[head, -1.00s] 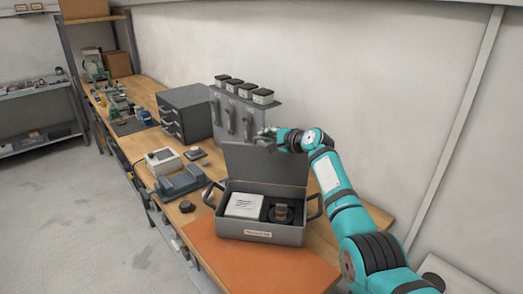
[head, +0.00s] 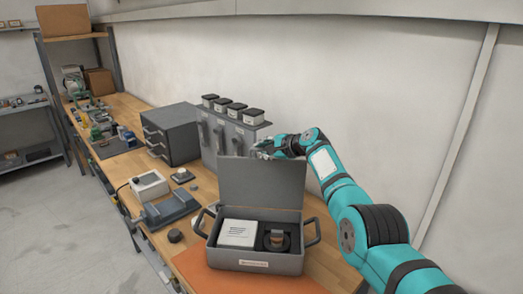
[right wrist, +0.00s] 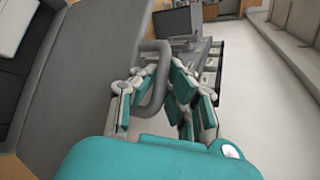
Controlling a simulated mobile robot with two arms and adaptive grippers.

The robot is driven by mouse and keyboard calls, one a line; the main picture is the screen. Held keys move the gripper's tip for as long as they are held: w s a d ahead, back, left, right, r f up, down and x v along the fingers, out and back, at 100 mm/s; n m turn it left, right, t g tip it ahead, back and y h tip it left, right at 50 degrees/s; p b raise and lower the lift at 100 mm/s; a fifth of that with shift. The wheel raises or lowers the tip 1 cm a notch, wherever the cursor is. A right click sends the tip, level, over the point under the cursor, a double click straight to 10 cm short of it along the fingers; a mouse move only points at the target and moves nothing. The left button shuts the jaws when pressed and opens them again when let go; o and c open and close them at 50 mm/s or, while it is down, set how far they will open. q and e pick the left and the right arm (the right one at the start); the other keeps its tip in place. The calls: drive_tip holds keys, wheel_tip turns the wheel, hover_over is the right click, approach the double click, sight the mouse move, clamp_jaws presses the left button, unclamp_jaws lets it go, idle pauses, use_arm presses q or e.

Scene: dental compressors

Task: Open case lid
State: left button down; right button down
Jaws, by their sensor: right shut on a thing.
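The grey case (head: 257,265) stands on the workbench with its lid (head: 262,184) raised open at the back. Inside the case lie a white printed box or card (head: 238,233) and a dark round item (head: 277,238). My right gripper (head: 264,150) is at the lid's top edge. In the right wrist view my right gripper (right wrist: 155,95) is shut on a grey looped handle (right wrist: 159,75), seemingly the lid's handle. The lid's broad grey panel (right wrist: 85,75) fills the left of that view. My left gripper is not in view.
An orange mat (head: 205,268) lies under the case. Behind it stand a grey cabinet with handles (head: 225,140) and a drawer unit (head: 178,135). A white device (head: 150,185) and a grey tray (head: 168,208) lie to the left. The wall is close behind.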

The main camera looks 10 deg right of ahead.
drive_tip(key=shift+d+r, duration=0.1)
drive_tip(key=c, duration=1.4)
unclamp_jaws()
drive_tip(key=shift+s, duration=0.1)
drive_tip(key=shift+v, duration=0.75)
drive_tip(key=v, duration=1)
drive_tip(key=shift+s+d+r, duration=0.1)
drive_tip(key=shift+s+d, duration=0.1)
